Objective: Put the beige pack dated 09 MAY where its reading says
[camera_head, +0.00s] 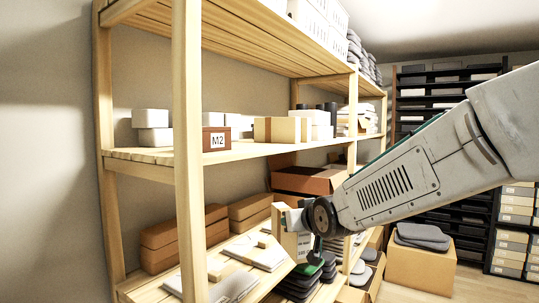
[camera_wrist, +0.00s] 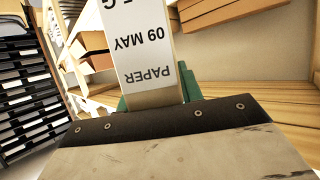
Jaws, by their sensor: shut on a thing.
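My gripper (camera_head: 311,232) is shut on a beige pack (camera_head: 279,218) and holds it in front of the wooden rack, just above the lower shelf level. In the wrist view the pack (camera_wrist: 182,42) sits between the green fingers of my gripper (camera_wrist: 157,93). Its white label (camera_wrist: 145,45) appears upside down and reads PAPER and 09 MAY. A further line is cut off by the top edge; only its end, like "5 G", shows, so the full reading is hidden. A brown box marked M2 (camera_head: 216,139) stands on the middle shelf.
The middle shelf (camera_head: 150,157) also holds white boxes (camera_head: 151,128), a beige carton (camera_head: 277,130) and dark cylinders. A carton (camera_head: 420,268) stands on the floor at right.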

